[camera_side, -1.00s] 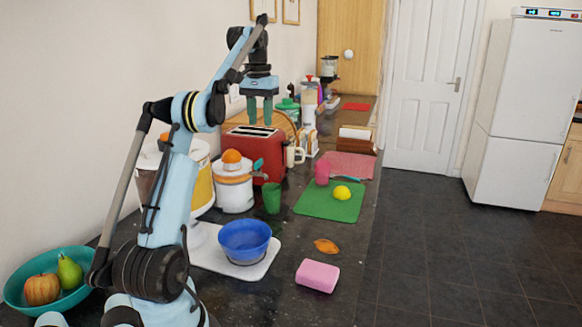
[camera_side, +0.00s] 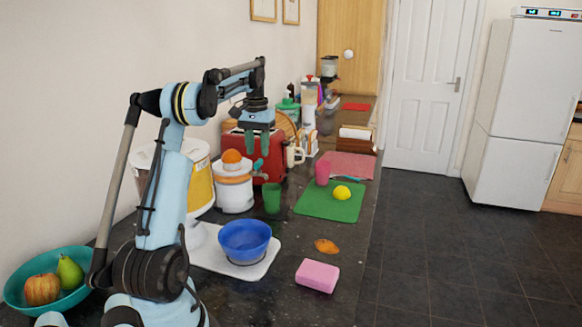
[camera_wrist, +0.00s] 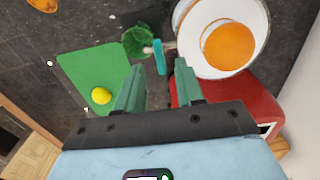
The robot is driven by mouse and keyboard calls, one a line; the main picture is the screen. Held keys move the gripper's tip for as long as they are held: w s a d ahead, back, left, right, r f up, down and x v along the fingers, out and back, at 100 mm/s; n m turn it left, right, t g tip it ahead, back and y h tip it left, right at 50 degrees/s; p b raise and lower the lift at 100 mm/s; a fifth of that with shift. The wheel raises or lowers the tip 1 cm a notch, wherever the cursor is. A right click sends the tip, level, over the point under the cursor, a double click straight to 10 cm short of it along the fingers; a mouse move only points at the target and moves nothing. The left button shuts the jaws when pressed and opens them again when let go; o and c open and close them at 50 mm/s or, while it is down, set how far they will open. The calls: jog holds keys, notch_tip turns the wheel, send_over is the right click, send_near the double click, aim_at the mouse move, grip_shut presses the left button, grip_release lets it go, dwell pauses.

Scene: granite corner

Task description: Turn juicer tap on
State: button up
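The white juicer (camera_side: 234,195) stands on the dark counter in front of the red toaster, with an orange (camera_side: 231,156) on top. In the wrist view the juicer (camera_wrist: 257,30) is at upper right, and a teal tap lever (camera_wrist: 159,57) sticks out from its side. The green cup (camera_side: 272,198) stands beside the juicer; in the wrist view the cup (camera_wrist: 137,41) is near the tap. My gripper (camera_side: 257,153) points down above and beside the juicer's tap side. In the wrist view my gripper (camera_wrist: 160,69) is open and empty, with the lever appearing between the fingertips, apparently below them.
The red toaster (camera_side: 262,146) is close behind my gripper. A green mat (camera_side: 318,207) with a yellow lemon (camera_side: 342,193) lies to the right. A cream mug (camera_side: 294,155) is beside the toaster.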

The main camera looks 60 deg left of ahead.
aim_at(258, 161)
jog(key=shift+f, duration=1.7)
grip_shut()
